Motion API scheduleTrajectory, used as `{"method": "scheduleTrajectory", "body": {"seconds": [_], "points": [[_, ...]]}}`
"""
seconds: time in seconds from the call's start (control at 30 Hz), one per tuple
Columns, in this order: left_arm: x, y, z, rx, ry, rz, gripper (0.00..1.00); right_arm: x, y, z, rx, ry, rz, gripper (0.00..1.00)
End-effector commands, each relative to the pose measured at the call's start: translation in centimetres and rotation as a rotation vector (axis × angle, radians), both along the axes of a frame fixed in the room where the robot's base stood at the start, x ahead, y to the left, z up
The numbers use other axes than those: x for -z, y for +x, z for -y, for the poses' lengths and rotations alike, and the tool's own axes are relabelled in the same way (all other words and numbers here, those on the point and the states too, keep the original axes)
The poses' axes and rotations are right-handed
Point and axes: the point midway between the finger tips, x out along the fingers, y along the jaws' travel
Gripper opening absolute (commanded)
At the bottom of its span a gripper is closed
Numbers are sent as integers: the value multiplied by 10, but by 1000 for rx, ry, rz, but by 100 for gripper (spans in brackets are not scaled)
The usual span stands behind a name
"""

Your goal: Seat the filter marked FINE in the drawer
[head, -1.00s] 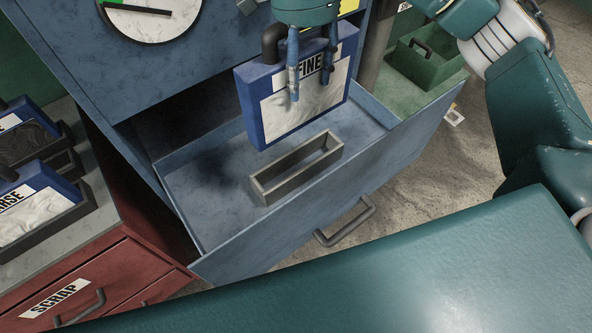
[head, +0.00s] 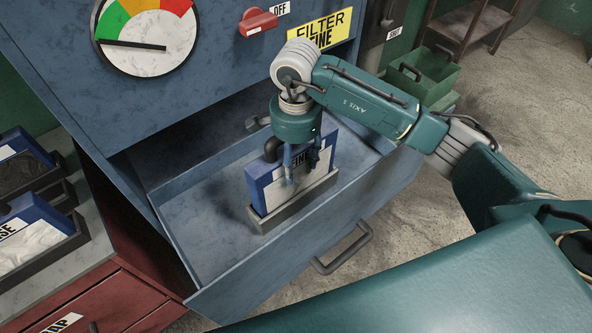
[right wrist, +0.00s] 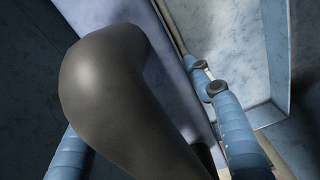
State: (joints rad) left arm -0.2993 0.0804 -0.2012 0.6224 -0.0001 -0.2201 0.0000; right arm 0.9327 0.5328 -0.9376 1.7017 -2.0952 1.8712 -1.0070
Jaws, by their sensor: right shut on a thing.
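The FINE filter (head: 268,194), a blue frame with a white panel, stands upright in the open blue drawer (head: 196,222). Its lower part is inside the grey rectangular holder (head: 300,206) on the drawer floor; whether it touches the bottom is hidden. My right gripper (head: 302,172) is shut on the filter from above, its fingers partly covering the lettering. In the right wrist view the filter's dark grey handle (right wrist: 130,95) fills the middle, with blue fingers on both sides. My left gripper is not in view.
The blue cabinet has a dial (head: 147,40), a red switch (head: 258,22) by an OFF label and a yellow filter sign (head: 318,30). Other filters sit in dark holders on the left counter (head: 85,215). A green bin (head: 425,72) stands at the back right.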

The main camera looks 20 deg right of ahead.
Motion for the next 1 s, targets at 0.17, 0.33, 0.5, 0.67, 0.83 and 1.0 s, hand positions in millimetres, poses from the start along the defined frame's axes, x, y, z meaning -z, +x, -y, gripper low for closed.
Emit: {"method": "scheduleTrajectory", "body": {"seconds": [0.17, 0.33, 0.5, 0.67, 0.83, 1.0], "points": [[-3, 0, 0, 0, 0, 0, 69, 8, 1, -1, -1, 3, 4, 0], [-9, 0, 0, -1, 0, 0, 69, 26, 0, -1, 0, 2, 0, 0], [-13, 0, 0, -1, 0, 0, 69, 47, 1, -1, 0, 2, 2, 0], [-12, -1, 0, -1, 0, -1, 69, 49, 2, -1, -1, 2, 6, 0], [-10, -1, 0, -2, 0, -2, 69, 51, 2, -1, -1, 2, 5, 0], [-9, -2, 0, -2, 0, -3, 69, 53, 0, 0, -1, -1, 1, 68]]}}
